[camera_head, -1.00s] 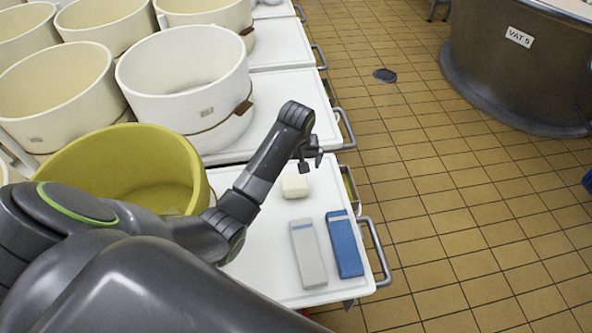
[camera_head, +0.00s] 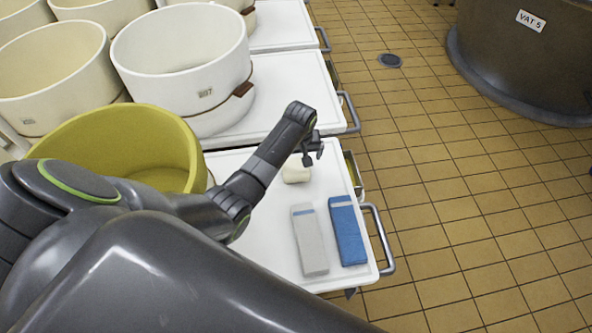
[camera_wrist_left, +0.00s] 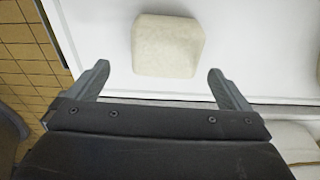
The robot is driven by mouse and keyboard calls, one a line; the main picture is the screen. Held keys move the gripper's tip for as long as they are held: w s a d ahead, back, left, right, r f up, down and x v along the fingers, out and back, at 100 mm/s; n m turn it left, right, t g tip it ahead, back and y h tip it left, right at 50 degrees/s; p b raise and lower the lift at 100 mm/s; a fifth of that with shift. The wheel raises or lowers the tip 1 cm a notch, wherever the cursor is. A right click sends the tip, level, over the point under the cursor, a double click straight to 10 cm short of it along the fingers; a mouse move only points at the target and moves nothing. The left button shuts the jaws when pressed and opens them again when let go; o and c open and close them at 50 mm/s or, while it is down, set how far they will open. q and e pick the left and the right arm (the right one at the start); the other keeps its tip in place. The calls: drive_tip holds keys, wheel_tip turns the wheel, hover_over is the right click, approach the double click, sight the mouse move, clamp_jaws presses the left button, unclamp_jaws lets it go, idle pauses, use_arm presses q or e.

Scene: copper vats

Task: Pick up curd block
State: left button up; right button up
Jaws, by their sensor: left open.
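The curd block (camera_head: 296,175) is a small cream-white block with rounded edges. It lies on the white cart top (camera_head: 262,247) near its far end. In the left wrist view the curd block (camera_wrist_left: 168,46) sits ahead of the fingertips, roughly centred between them. My left gripper (camera_head: 312,158) is just above and beside the block in the head view. In the left wrist view the left gripper (camera_wrist_left: 160,76) is open with nothing between its fingers. My right gripper is not in view.
A grey box (camera_head: 310,240) and a blue box (camera_head: 347,230) lie on the near part of the cart top. A yellow-green tub (camera_head: 125,140) stands to the left. White tubs (camera_head: 182,60) stand on carts beyond. Tiled floor (camera_head: 440,190) is free to the right.

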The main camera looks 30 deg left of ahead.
sight(296, 165)
use_arm(q)
drive_tip(key=f, duration=0.4)
drive_tip(key=shift+s+a+b, duration=0.2)
drive_tip(key=shift+s+b, duration=0.1)
drive_tip(key=shift+w+f, duration=0.1)
drive_tip(key=shift+f, duration=0.5)
drive_tip(key=shift+a, duration=0.1)
drive_tip(key=shift+r, duration=0.1)
drive_tip(key=c, duration=1.2)
